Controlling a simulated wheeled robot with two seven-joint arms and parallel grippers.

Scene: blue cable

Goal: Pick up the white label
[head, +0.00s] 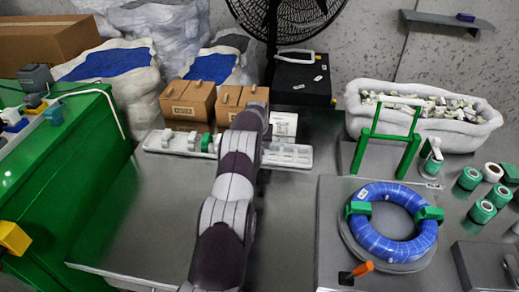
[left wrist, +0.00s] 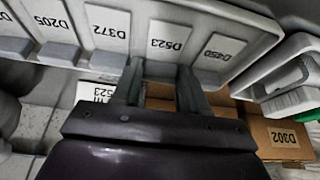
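Several white labels stand in a grey rack in the left wrist view, among them D372 (left wrist: 108,28), D523 (left wrist: 168,38) and D450 (left wrist: 219,50). My left gripper (left wrist: 160,76) has its two fingers apart just below the D523 label, on either side of the grey tab under it. Whether the fingers touch the tab or label cannot be told. Another white label (left wrist: 97,93) shows partly behind the left finger. My right gripper is out of view.
A long white tray (head: 287,155) lies behind my arm, with brown boxes (head: 188,101) behind it. A blue cable coil (head: 392,240) with green clamps lies on the right, beside a green stand (head: 388,138). The grey table (head: 150,225) is clear left of my arm.

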